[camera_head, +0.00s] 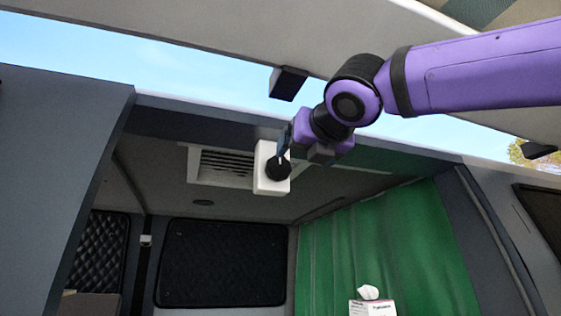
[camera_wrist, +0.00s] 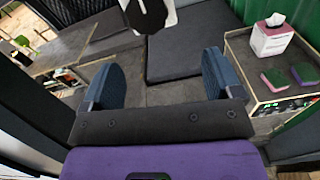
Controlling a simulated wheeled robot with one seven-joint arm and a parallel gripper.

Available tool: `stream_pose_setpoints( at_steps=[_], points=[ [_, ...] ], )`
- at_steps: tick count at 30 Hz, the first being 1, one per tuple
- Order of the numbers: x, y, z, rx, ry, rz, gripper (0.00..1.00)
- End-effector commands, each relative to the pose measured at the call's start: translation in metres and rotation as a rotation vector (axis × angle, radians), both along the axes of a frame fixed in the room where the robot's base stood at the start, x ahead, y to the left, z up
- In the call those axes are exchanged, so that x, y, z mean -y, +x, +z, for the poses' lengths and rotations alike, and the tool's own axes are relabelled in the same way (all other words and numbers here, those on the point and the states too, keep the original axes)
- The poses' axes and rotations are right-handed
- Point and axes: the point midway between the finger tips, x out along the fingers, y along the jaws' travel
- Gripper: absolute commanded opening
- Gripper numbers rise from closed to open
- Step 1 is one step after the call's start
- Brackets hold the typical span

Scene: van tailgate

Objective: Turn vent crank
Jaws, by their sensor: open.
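The vent crank shows in the head view as a round black knob (camera_head: 278,168) with a white mark, on a white box (camera_head: 263,182) beside the louvred ceiling vent (camera_head: 222,168). In the wrist view the black knob (camera_wrist: 146,14) is at the top edge, partly cut off, with its white mark visible. My gripper (camera_head: 288,142) is at the upper right of the knob in the head view. In the wrist view my gripper (camera_wrist: 163,72) is open, with its two blue fingers wide apart and nothing between them. The knob appears beyond the fingertips; I cannot tell whether anything touches it.
The raised tailgate (camera_head: 200,22) spans the top, with a dark block (camera_head: 288,83) under it near my arm. A green curtain (camera_head: 385,245) hangs at the right. A tissue box (camera_wrist: 274,42) and two sponges (camera_wrist: 290,80) stand on a counter. The space below the vent is clear.

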Motion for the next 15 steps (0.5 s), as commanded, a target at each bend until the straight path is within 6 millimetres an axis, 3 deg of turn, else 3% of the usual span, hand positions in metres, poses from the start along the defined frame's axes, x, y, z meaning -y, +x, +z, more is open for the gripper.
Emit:
stream_pose_setpoints(
  at_steps=[3,8,15],
  points=[
    [-0.011,-0.002,0.013,0.054,-0.072,0.022,0.85],
    [-0.016,0.007,0.017,0.069,-0.093,0.025,0.85],
    [-0.027,0.046,0.015,0.067,-0.091,0.025,0.85]
  ],
)
